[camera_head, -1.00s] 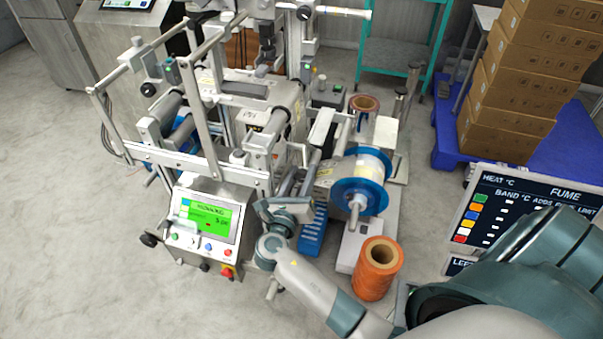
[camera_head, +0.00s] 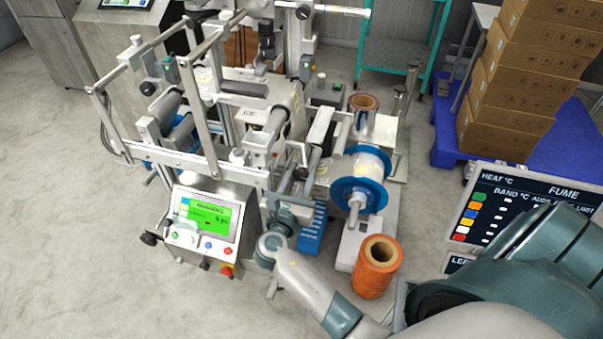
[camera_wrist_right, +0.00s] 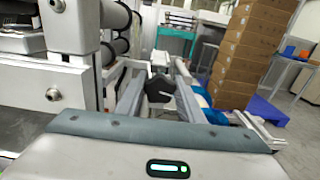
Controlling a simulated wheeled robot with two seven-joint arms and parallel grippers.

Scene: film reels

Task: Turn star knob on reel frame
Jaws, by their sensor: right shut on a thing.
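A black star knob (camera_wrist_right: 160,89) shows in the right wrist view, between the two grey fingers of my right gripper (camera_wrist_right: 159,98). The fingers are shut on it from its two sides. In the head view my right gripper (camera_head: 297,188) is at the right side of the reel frame (camera_head: 220,173), just right of the control panel. There the wrist and the frame's parts largely hide the knob. My left gripper is in neither view.
A control box with a green screen (camera_head: 208,216) stands left of my right gripper. A blue-flanged reel (camera_head: 361,191) and an orange roll (camera_head: 376,268) are to the right. Stacked cartons (camera_head: 515,90) stand on a blue pallet (camera_head: 445,155). Open floor lies at the left.

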